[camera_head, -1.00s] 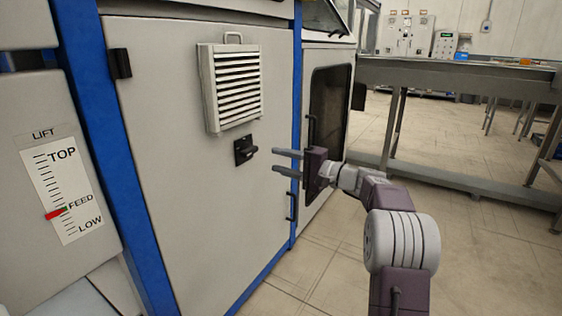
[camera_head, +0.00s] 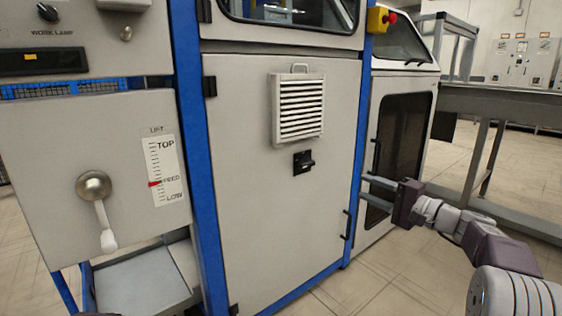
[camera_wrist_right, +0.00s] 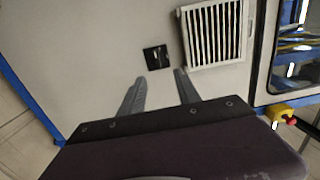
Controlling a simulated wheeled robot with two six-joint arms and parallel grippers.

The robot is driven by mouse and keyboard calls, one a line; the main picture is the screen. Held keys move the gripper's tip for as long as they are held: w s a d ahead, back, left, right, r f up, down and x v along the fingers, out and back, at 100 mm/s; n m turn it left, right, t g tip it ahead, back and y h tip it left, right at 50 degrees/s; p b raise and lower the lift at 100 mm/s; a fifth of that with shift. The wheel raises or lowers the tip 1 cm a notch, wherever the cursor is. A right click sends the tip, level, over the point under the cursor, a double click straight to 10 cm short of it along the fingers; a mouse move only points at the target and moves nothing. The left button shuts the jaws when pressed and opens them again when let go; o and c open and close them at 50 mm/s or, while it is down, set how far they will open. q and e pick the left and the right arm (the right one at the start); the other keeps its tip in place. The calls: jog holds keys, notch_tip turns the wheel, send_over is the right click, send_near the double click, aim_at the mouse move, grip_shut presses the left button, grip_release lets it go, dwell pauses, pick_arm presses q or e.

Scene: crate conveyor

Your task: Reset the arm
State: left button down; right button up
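My right gripper (camera_head: 378,190) is at the right of the head view, its two fingers apart and pointing left toward the machine cabinet. Nothing is between the fingers. In the right wrist view the open fingers (camera_wrist_right: 160,92) point at the grey cabinet door, with the black rotary switch (camera_wrist_right: 156,57) beyond them and the white louvred vent (camera_wrist_right: 213,33) beside it. The switch (camera_head: 304,162) and the vent (camera_head: 299,106) also show in the head view, left of the gripper. My left gripper is not in view.
A lift panel (camera_head: 90,140) with a crank handle (camera_head: 96,190) and a scale label (camera_head: 165,170) stands at the left. A red emergency button (camera_head: 390,18) sits on a yellow box at the top. A steel conveyor table (camera_head: 500,105) is at the right. Tiled floor lies in front.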

jog(key=s+a+r+n+g+y+p, duration=0.25)
jog(key=a+r+p, duration=0.35)
jog(key=a, duration=0.6)
jog(key=s+a+f+n+g+h+p, duration=0.2)
jog(key=s+a+f+g+h+p, duration=0.2)
jog(key=s+a+f+g+p, duration=0.35)
jog(key=s+d+f+n+g+h+p, duration=0.15)
jog(key=s+f+h, duration=0.4)
jog(key=s, duration=0.75)
jog(key=s+d+f+n+g+h, duration=0.2)
jog(key=s+d+f+n+h, duration=0.2)
jog(key=s+d+f, duration=0.7)
notch_tip(320, 180, up, 38)
jog(key=w+p, duration=0.2)
jog(key=p, duration=3.6)
jog(key=shift+d+t, duration=0.2)
jog(key=shift+t, duration=0.15)
